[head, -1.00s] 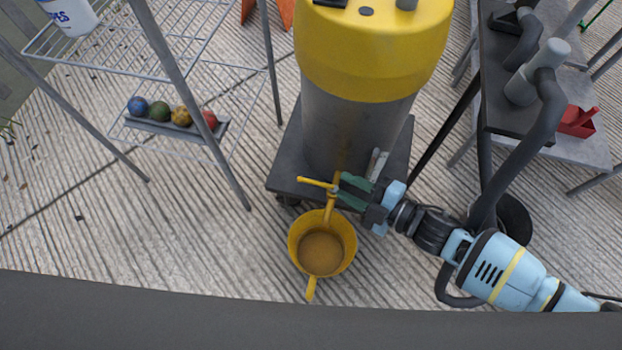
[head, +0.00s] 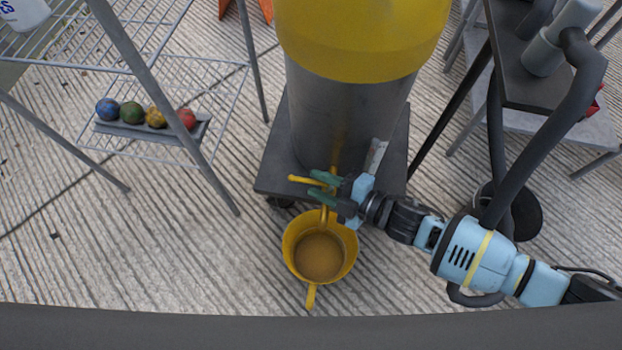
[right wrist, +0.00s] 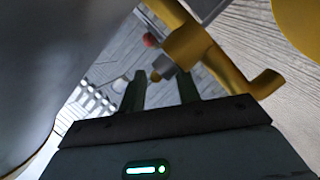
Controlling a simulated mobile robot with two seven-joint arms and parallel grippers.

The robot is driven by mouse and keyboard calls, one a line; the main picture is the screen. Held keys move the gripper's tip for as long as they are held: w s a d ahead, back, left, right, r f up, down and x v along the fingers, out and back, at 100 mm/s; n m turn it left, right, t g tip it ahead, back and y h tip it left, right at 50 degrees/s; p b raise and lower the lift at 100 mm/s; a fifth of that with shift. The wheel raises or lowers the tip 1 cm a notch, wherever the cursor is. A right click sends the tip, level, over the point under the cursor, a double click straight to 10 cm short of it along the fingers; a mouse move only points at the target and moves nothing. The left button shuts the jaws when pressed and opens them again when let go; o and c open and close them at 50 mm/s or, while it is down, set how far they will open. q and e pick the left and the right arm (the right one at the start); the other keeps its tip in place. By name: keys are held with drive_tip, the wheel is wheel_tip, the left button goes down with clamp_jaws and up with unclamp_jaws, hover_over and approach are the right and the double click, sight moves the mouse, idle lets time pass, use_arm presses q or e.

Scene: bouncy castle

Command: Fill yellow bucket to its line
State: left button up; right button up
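The yellow bucket (head: 291,250) stands on the paved floor below the tank's tap, with brown liquid (head: 320,257) inside. I cannot make out a line in it. The yellow tap (head: 325,213) comes from the tank's lower front, and its lever (head: 302,180) points left. The tap also shows in the right wrist view (right wrist: 207,52). My right gripper (head: 318,185) is at the tap, its green fingers apart beside the lever. In the right wrist view nothing is clearly held between the fingers (right wrist: 160,90). Whether liquid is flowing is hard to tell. My left gripper is out of view.
The grey tank with yellow top (head: 360,45) stands on a dark base (head: 272,178). A wire rack (head: 165,70) at left has a tray (head: 150,130) of several coloured balls. A dark table (head: 520,85) is at right. The floor left of the bucket is clear.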

sight(310, 181)
drive_tip(key=shift+b+x, duration=0.4)
drive_tip(key=shift+x, duration=1)
drive_tip(key=shift+c, duration=0.3)
clamp_jaws()
